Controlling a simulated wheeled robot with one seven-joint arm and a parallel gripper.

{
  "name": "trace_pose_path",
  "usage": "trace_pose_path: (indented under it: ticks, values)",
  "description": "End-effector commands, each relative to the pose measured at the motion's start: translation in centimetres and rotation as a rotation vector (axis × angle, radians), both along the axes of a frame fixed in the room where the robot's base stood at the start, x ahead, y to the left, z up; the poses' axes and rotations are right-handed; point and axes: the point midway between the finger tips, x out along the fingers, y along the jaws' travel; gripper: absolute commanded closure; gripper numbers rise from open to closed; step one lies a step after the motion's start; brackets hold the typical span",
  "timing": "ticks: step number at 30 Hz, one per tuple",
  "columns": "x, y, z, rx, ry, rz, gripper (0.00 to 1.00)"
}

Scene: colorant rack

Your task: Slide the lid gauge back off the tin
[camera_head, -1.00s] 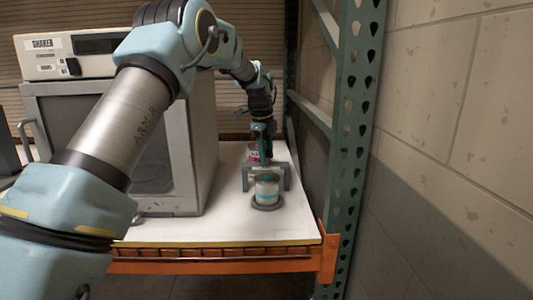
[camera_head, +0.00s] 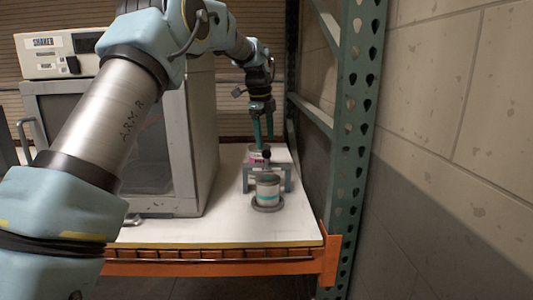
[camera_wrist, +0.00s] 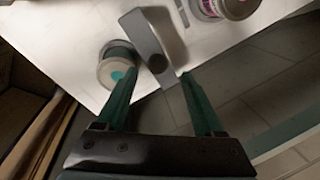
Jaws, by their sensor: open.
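The tin (camera_head: 268,189) is pale with a teal band and stands upright on a dark round base near the shelf's front. In the wrist view the tin (camera_wrist: 117,67) shows left of the gauge. The lid gauge (camera_head: 281,170) is a grey bridge with a black knob on top, standing just behind the tin. In the wrist view the gauge (camera_wrist: 146,35) is a grey bar beside the tin; I cannot tell whether it overlaps the rim. My gripper (camera_head: 264,143) is open and empty, pointing down above the knob. Its fingertips (camera_wrist: 160,73) lie either side of the knob in the wrist view.
A pink-labelled tin (camera_head: 256,155) stands behind the gauge; it also shows in the wrist view (camera_wrist: 228,7). A large grey shaker cabinet (camera_head: 190,150) fills the left. A green perforated upright (camera_head: 354,140) stands close on the right. The white shelf (camera_head: 225,222) is clear in front.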

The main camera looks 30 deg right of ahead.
Motion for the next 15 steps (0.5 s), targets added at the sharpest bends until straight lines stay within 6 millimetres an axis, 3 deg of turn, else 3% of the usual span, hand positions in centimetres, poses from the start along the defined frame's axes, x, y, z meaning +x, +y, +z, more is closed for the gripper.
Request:
trace_pose_path:
  ticks: [6,15]
  values:
    - [-0.2,0.6,3.3,-0.001,-0.003,0.000,0.30]
    - [-0.4,0.8,4.4,0.001,-0.001,-0.001,0.30]
